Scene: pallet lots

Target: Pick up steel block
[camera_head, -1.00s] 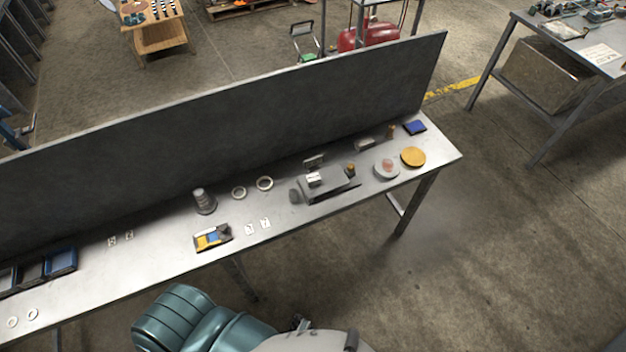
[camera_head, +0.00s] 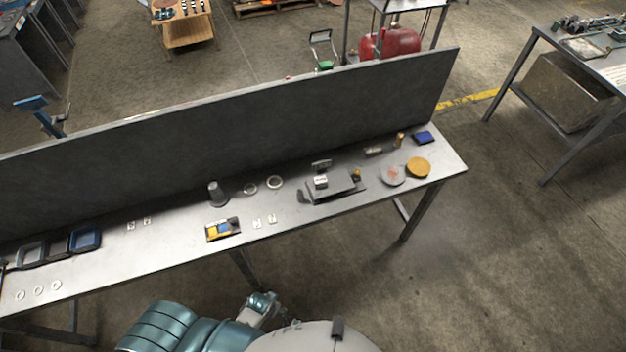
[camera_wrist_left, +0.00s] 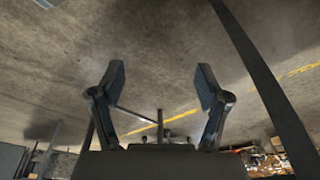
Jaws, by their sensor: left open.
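A small bright metal block (camera_head: 321,182), which looks like steel, sits on a dark fixture (camera_head: 345,189) on the long metal bench. A greyer small block (camera_head: 321,165) stands just behind it, and another greyish piece (camera_head: 374,150) lies further right; I cannot tell which of them is the steel block. My left gripper (camera_wrist_left: 160,82) shows in the left wrist view with its two fingers wide apart and nothing between them. That view shows floor and no block. In the head view my teal and white arm parts are below the bench front, apart from it. My right gripper is not visible.
The bench (camera_head: 170,245) has a tall dark back panel (camera_head: 250,125). On it stand a grey cylinder (camera_head: 216,193), rings (camera_head: 275,181), a yellow-blue tray (camera_head: 222,230), a yellow disc (camera_head: 418,167), a reddish-grey disc (camera_head: 391,176) and bins (camera_head: 86,238).

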